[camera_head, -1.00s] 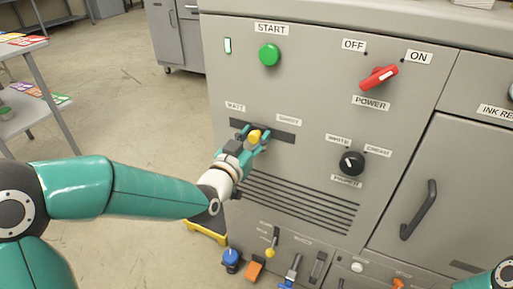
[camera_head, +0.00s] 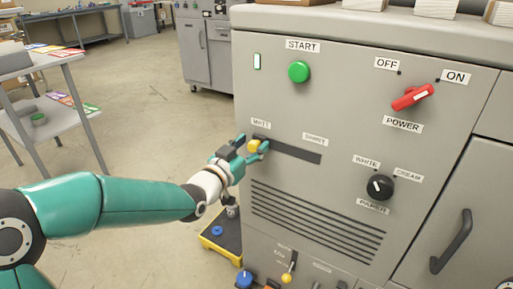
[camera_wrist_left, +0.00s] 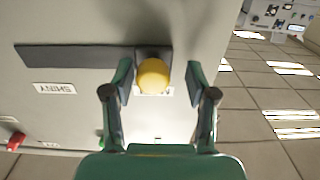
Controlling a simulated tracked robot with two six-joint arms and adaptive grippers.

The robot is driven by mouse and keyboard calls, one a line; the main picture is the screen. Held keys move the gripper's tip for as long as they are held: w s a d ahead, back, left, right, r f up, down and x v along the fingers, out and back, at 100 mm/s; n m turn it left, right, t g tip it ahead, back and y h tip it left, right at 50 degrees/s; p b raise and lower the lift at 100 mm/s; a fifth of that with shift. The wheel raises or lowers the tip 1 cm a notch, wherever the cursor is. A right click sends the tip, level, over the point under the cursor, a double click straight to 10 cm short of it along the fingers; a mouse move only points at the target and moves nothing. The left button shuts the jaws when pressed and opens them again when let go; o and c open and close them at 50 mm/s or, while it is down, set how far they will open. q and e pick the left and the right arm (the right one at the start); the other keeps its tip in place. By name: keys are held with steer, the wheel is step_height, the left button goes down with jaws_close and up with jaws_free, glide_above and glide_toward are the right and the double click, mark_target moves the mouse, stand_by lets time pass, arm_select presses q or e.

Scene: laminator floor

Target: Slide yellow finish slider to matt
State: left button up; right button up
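The yellow finish slider knob (camera_head: 253,146) is at the left end of its dark horizontal slot (camera_head: 295,153), just below the MATT label (camera_head: 261,122). The SHINY label (camera_head: 316,140) is above the slot's right part. My left gripper (camera_head: 251,148) is at the knob, with a finger on each side. In the left wrist view the knob (camera_wrist_left: 153,75) sits between the two spread fingertips (camera_wrist_left: 159,80), with a visible gap on both sides. A white label behind the knob there is partly hidden. My right gripper is out of view.
The panel also carries a green START button (camera_head: 299,72), a red POWER switch (camera_head: 413,97) and a black paper knob (camera_head: 380,187). Vent slats (camera_head: 315,220) are below the slot. A grey shelf table (camera_head: 40,72) stands at the left.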

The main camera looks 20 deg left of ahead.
arm_select(q)
steer(key=v, duration=1.2)
steer(key=shift+f, duration=0.1)
